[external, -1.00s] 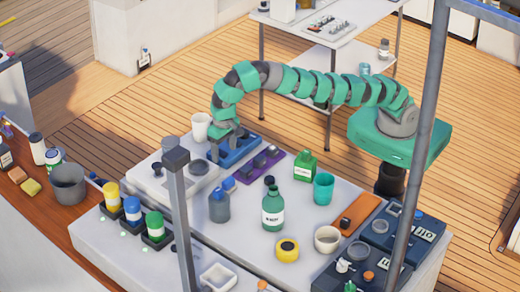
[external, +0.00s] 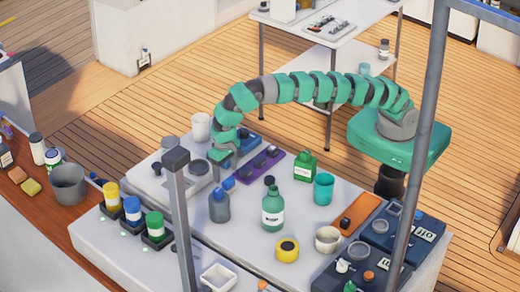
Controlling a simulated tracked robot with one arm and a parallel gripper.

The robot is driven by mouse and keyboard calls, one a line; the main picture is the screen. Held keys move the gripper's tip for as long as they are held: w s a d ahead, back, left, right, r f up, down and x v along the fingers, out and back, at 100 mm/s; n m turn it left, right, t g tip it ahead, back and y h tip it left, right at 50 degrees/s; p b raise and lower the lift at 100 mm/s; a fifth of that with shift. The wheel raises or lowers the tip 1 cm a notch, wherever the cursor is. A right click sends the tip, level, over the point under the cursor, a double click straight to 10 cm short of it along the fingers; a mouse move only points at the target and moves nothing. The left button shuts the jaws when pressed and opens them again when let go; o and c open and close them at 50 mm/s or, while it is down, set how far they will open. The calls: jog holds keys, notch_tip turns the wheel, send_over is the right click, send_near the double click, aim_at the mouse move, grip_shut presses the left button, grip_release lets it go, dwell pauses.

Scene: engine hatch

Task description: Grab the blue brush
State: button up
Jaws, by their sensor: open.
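I cannot clearly make out a blue brush. Small blue pieces (external: 228,184) show at the top of a grey-blue jug (external: 219,208), too small to name. A blue tray (external: 246,143) lies at the back of the white bench, partly hidden by my arm. My gripper (external: 222,170) is open and points down just left of the blue tray's near part, above and behind the jug. Its fingertips are small and partly lost against the dark and grey things below.
A white cup (external: 201,127) is behind left. A grey post (external: 180,220) rises in front. Bare bench lies around the bottle.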

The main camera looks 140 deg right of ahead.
aim_at(228, 180)
jog(key=shift+f, duration=0.15)
jog(key=f, duration=0.4)
jog(key=shift+s+a+f, duration=0.1)
jog(key=shift+s+a, duration=0.15)
jog(key=shift+s, duration=0.1)
jog(key=shift+w+f, duration=0.1)
jog(key=shift+f, duration=0.25)
jog(key=c, duration=1.1)
